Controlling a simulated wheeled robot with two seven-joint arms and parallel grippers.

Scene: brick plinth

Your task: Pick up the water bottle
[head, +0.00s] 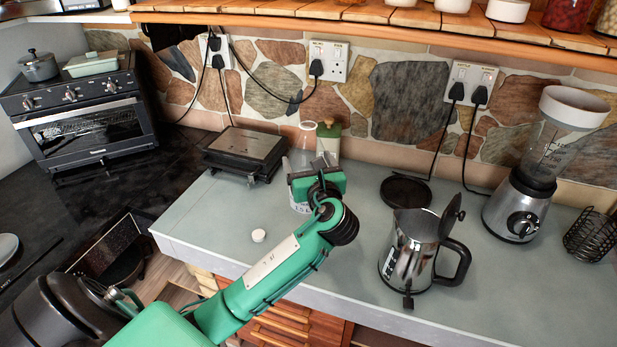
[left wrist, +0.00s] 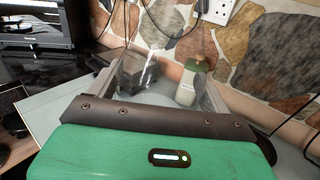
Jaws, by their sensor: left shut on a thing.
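A clear, see-through water bottle (head: 301,155) stands upright at the back of the grey-green counter, near the stone wall. My left gripper (head: 315,172) reaches it from the front and is shut on it; the gripper body hides part of the bottle. In the left wrist view the clear bottle (left wrist: 150,62) is between the two fingers of the left gripper (left wrist: 165,78), though its outline is faint. Whether its base touches the counter is hard to tell. My right gripper is not in view.
A green-topped container (head: 329,141) stands close behind the bottle. A black grill (head: 243,152) is left, a metal moka pot (head: 408,250) and blender (head: 520,205) right. A wooden shelf (head: 400,18) hangs above.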

